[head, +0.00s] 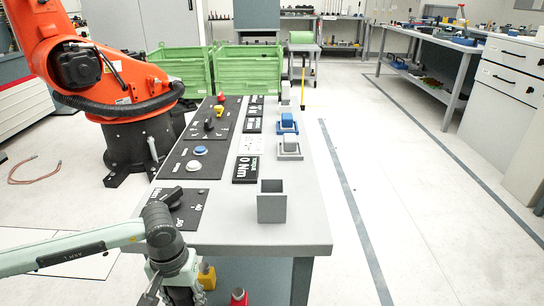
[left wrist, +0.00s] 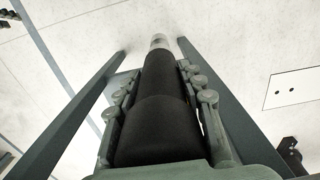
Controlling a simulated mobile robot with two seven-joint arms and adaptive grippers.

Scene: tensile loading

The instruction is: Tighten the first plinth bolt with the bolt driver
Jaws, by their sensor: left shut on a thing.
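My left gripper (head: 176,290) is low at the bottom of the head view, in front of the bench's near left corner. In the left wrist view its fingers (left wrist: 160,88) are shut around a thick black tool handle, which looks like the bolt driver (left wrist: 160,120). The driver's pale metallic tip (left wrist: 159,41) points away from the gripper, above the pale floor between dark grey-green bars. I cannot make out a plinth bolt in either view. My right gripper is not in view.
The grey bench (head: 285,235) carries dark control panels, a knob (head: 172,197), an open grey holder (head: 272,206) and blue blocks (head: 287,124). An orange robot arm (head: 110,70) stands at left. Yellow (head: 207,276) and red (head: 239,297) items are below the bench's front. The right floor is clear.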

